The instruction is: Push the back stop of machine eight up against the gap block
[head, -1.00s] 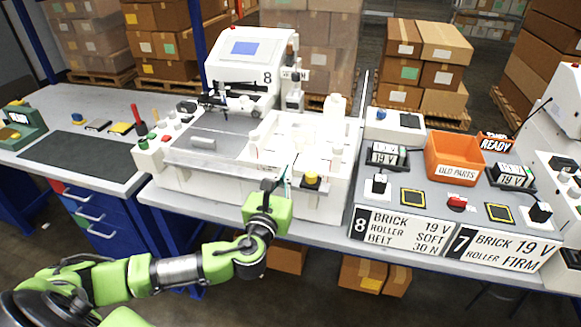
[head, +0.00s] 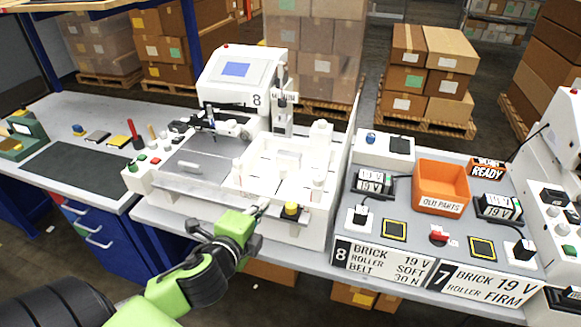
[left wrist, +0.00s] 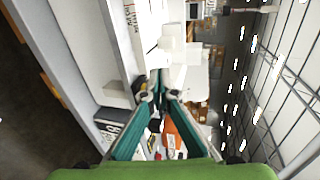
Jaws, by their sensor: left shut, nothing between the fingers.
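Machine eight (head: 240,72) is a white machine marked 8, with a blue screen, on the bench. Its white open bed (head: 262,187) holds several white blocks and posts. I cannot tell which white part is the back stop or the gap block. My left gripper (head: 264,207) is shut and empty at the bed's front edge, just left of a yellow-topped black knob (head: 291,209). I cannot tell whether it touches the edge. In the left wrist view its dark green fingers (left wrist: 159,92) meet at the tips, with white machine parts beyond. My right gripper is out of view.
Right of the machine, a grey panel (head: 375,209) carries an orange parts bin (head: 441,186), switches and labels. A dark mat (head: 75,168) lies on the left bench.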

